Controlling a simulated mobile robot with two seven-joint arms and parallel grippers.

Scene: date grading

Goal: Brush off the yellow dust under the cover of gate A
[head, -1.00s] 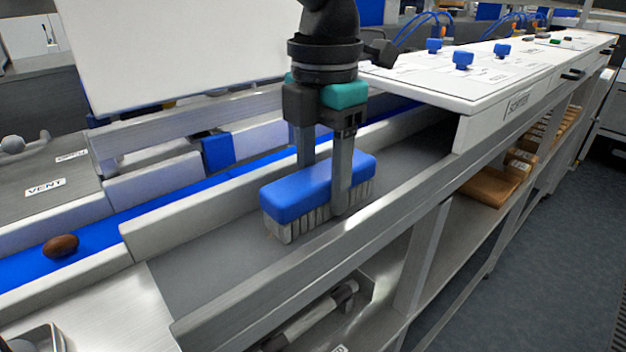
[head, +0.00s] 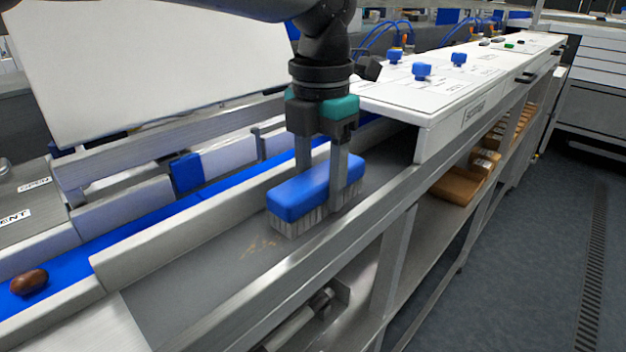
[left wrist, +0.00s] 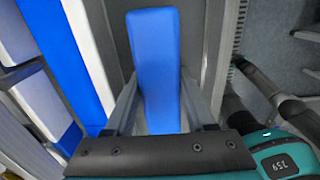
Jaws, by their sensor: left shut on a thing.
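My left gripper (head: 325,172) is shut on a brush with a blue back (head: 308,187) and pale grey bristles. The bristles are down at the grey channel floor (head: 190,281). In the left wrist view the blue brush back (left wrist: 154,62) sits between the two fingers. A thin patch of yellowish dust (head: 262,246) lies on the channel floor, just in front of the brush on the near side. The floor directly under the brush is hidden. A large white raised panel (head: 165,60) stands behind the channel; I cannot tell whether it is gate A's cover. My right gripper is not in view.
A blue belt (head: 70,262) with a brown date (head: 29,281) runs beside the channel, behind a metal wall (head: 185,225). A white panel with blue knobs (head: 421,72) covers the channel's far end. Brown packs (head: 455,186) lie on a shelf below.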

